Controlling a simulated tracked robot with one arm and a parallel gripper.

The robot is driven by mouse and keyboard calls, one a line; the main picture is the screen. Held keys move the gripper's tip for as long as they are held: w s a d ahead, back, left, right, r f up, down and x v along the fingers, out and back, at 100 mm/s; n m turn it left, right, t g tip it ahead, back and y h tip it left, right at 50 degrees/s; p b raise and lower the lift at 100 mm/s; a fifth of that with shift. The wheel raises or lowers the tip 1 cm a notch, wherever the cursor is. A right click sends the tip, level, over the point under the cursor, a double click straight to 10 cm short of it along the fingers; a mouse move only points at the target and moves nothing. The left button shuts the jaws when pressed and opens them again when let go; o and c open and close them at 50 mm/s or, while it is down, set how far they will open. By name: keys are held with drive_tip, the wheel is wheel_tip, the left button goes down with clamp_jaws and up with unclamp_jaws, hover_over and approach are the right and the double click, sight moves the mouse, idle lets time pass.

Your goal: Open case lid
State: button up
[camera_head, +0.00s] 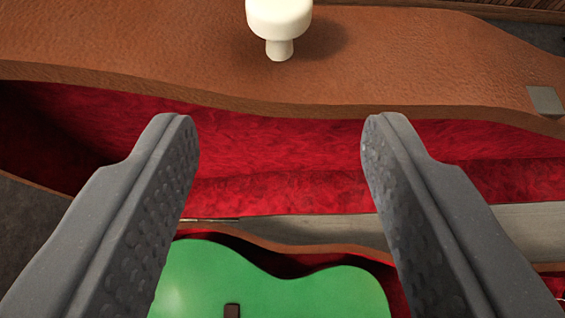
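The brown leather-like case lid (430,65) spans the top of the view, with its red plush lining (290,150) showing below its edge. A white knob (279,20) stands out from the lid at the top centre. The lid is raised off the case base, and a gap shows a green ukulele (270,285) lying in the red-lined base. My gripper (280,135) is open and empty. Its two grey fingers are wide apart, below the knob in the picture, and I see no contact with it.
A metal plate (546,100) sits on the lid at the right edge. A pale grey strip (530,230) shows at the right between lid and base. Dark floor or surface (25,220) shows at the left.

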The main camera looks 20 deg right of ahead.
drive_tip(key=b+v, duration=0.1)
drive_tip(key=v, duration=1.2)
drive_tip(key=shift+s+r+b, duration=0.15)
drive_tip(key=shift+s+b, duration=0.15)
drive_tip(key=shift+b, duration=0.1)
drive_tip(key=shift+a, duration=0.1)
drive_tip(key=shift+c, duration=0.3)
